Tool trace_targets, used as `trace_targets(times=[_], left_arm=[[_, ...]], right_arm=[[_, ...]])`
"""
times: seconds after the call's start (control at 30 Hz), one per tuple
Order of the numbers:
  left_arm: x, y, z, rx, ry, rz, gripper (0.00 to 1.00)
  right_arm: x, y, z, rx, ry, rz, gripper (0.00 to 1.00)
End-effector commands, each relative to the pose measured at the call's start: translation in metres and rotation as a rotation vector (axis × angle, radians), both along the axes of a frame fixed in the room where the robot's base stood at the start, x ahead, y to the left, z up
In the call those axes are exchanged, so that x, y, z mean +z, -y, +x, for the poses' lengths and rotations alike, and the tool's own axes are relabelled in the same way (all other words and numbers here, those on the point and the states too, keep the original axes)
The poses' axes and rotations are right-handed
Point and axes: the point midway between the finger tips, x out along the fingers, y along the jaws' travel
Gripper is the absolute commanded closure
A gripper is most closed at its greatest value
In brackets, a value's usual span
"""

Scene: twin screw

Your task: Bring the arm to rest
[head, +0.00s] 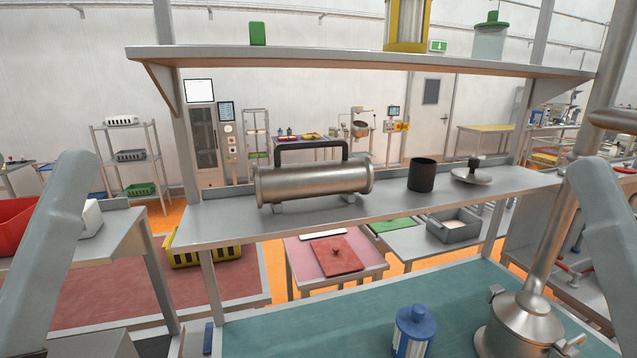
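A grey link of my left arm (45,250) rises at the left edge, and a grey link of my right arm (612,235) stands at the right edge. Neither gripper shows in the head view. A steel cylinder with a black handle (315,183) lies on the middle shelf (390,208). A black cup (422,175) and a steel lid with a knob (471,173) sit to its right on the same shelf. No arm part touches these things.
A blue-capped container (413,330) and a steel vessel with a pipe (522,328) stand on the teal bench (300,322) at the front. An upper shelf (350,62) holds a yellow-framed jar and green-topped items. The bench's left part is clear.

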Motion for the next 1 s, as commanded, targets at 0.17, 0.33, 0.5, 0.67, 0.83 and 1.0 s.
trace_targets(times=[0.17, 0.33, 0.5, 0.67, 0.83, 1.0], left_arm=[[0.092, -0.002, 0.001, 0.003, -0.003, -0.007, 0.19], [0.168, -0.002, 0.002, 0.002, -0.004, -0.008, 0.19], [0.229, -0.002, 0.002, 0.002, -0.007, -0.009, 0.19], [0.248, -0.002, 0.002, 0.002, -0.007, -0.009, 0.19], [0.244, -0.002, 0.002, 0.002, -0.007, -0.009, 0.19], [0.244, -0.002, 0.002, 0.002, -0.007, -0.009, 0.19]], right_arm=[[0.094, 0.0, -0.002, 0.0, 0.007, 0.0, 0.15], [0.171, 0.0, -0.001, 0.0, 0.006, 0.0, 0.15], [0.233, 0.0, -0.001, 0.0, 0.006, 0.0, 0.15], [0.251, 0.0, -0.001, 0.0, 0.005, 0.0, 0.15], [0.247, 0.0, -0.001, 0.0, 0.005, 0.0, 0.15], [0.247, 0.0, -0.001, 0.0, 0.005, 0.0, 0.15]])
